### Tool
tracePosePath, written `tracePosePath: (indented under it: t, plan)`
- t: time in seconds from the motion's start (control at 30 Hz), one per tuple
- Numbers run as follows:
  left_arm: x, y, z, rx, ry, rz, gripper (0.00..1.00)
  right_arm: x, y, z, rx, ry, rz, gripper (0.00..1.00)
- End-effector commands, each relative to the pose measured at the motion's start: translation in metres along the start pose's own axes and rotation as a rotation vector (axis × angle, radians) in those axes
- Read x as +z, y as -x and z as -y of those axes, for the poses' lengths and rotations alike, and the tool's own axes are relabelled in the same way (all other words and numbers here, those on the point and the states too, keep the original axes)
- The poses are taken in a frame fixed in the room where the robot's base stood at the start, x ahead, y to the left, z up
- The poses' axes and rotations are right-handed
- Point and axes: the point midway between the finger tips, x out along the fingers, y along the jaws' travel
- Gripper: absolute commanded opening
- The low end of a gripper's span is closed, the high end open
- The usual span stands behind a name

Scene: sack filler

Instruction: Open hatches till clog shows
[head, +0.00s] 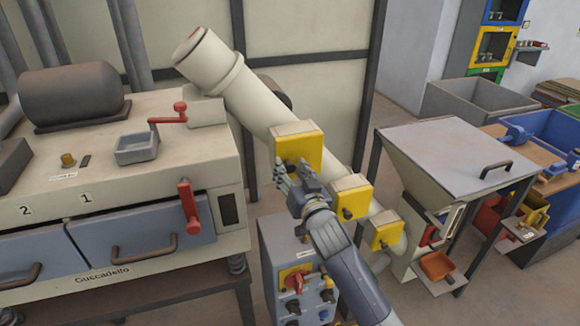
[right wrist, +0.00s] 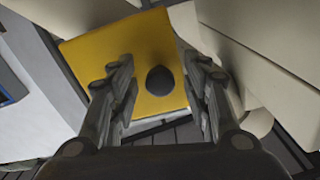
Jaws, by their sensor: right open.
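A beige chute (head: 265,105) slopes down from upper left to lower right in the head view. Three yellow hatches sit along it: the upper hatch (head: 297,143), the middle hatch (head: 349,196) and the lower hatch (head: 386,232). All look closed, and no clog is visible. My right gripper (head: 291,172) is open at the upper hatch and hides part of its front. In the right wrist view the open fingers stand on either side of the dark round knob on a yellow hatch (right wrist: 105,62). I cannot tell whether they touch it. My left gripper is not in view.
A grey control box (head: 290,268) with a red switch stands below the chute. A machine with blue drawers (head: 140,231) and red handles fills the left. A hopper (head: 455,150) stands on the right, with a blue bin (head: 558,126) beyond it.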

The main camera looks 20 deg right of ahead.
Motion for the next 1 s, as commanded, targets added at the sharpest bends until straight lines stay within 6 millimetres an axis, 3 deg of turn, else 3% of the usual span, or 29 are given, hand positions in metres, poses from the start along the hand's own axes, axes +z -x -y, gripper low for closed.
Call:
tracePosePath:
  t: [0.4,0.43,0.6,0.63,1.0]
  plan:
    - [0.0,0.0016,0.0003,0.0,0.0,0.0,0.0,0.0,-0.0084,0.0002,-0.001,0.0,0.0,0.44]
    - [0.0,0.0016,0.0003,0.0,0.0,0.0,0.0,0.0,-0.0083,0.0002,-0.001,0.0,0.0,0.42]
    - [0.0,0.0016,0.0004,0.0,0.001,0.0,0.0,0.0001,-0.0082,0.0001,0.0,0.0,0.0,0.04]
    - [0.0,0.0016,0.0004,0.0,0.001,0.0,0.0,0.0001,-0.0082,0.0001,0.0,0.0,0.0,0.0]
    - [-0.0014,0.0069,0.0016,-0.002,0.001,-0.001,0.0,-0.0023,-0.0028,-0.0065,-0.013,0.004,0.005,0.0]
